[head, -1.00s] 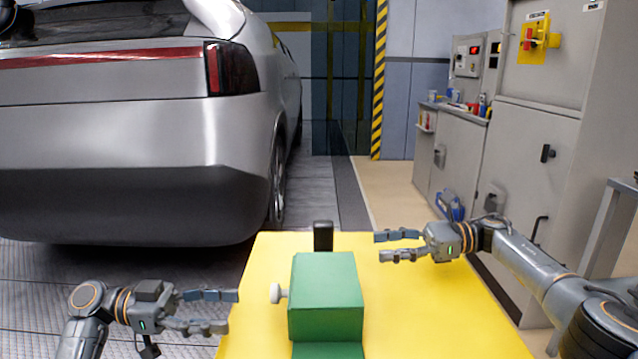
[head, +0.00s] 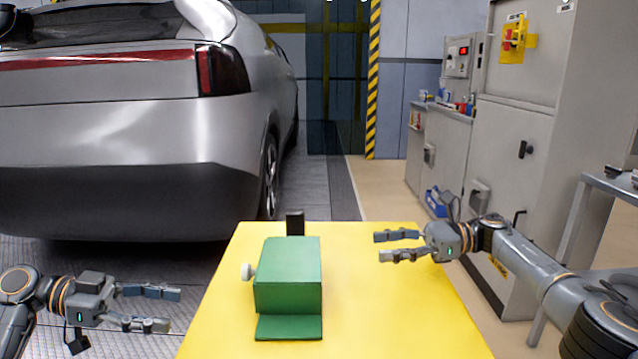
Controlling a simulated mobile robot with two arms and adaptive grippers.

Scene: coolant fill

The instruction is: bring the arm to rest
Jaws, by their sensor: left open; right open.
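My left gripper (head: 150,308) is open and empty, beyond the left edge of the yellow table (head: 400,310), with its fingers pointing right. My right gripper (head: 393,246) is open and empty above the right part of the table, with its fingers pointing left. A green box (head: 288,276) with a flat green foot stands on the table between the two grippers. A white knob (head: 248,272) sticks out of its left side. A small black block (head: 295,223) stands behind the box. Neither gripper touches these things.
A silver car (head: 130,130) stands behind on the left. Grey cabinets (head: 510,150) stand on the right, with small bottles on the lower one. A grey metal bench (head: 590,200) is at the right edge. The table's right half is bare under my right gripper.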

